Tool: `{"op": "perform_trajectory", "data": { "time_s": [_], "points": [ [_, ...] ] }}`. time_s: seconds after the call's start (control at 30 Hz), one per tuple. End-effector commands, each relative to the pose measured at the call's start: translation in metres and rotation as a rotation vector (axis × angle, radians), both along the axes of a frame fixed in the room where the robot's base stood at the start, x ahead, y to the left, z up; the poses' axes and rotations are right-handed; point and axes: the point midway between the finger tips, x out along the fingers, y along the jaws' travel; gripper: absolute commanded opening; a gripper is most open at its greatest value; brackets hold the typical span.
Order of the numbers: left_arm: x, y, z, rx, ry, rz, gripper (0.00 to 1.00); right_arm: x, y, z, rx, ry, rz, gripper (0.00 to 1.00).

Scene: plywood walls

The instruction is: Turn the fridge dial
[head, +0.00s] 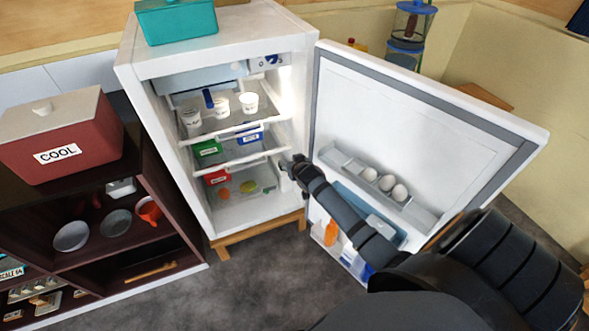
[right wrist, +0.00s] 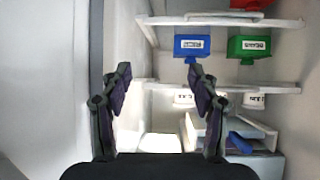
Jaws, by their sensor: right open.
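The white fridge (head: 222,52) stands with its door (head: 410,125) swung wide open to the right. A small control panel with a blue-marked dial (head: 271,60) sits at the top right inside the fridge, beside the freezer compartment (head: 207,79). My right gripper (head: 290,165) is at the right edge of the fridge opening, well below the dial, open and empty. In the right wrist view, which looks upside down, its two fingers (right wrist: 160,88) are spread in front of the fridge interior. I cannot make out the dial there. My left gripper is not in view.
Fridge shelves hold white cups (head: 221,104), a green box (head: 207,148) and a blue box (right wrist: 192,46). Eggs (head: 385,182) sit in the door rack. A teal box (head: 176,20) is on top. A dark shelf unit with a red COOL box (head: 62,135) stands left.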

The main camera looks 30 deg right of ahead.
Motion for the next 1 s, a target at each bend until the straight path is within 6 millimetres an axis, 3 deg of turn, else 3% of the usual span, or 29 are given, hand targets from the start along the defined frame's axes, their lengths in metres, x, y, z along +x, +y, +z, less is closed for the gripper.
{"op": "perform_trajectory", "data": {
  "time_s": [0.23,0.83,0.93,1.0],
  "points": [
    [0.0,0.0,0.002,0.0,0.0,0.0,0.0,-0.015,0.005,-0.021,-0.005,0.054,0.012,0.61],
    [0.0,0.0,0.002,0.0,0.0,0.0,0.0,-0.019,0.007,-0.023,-0.005,0.063,0.015,0.61],
    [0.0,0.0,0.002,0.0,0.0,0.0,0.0,-0.041,0.022,-0.027,-0.009,0.119,0.034,0.61],
    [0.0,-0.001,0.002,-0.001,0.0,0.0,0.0,-0.072,0.041,-0.029,-0.013,0.196,0.062,0.61]
  ]
}}
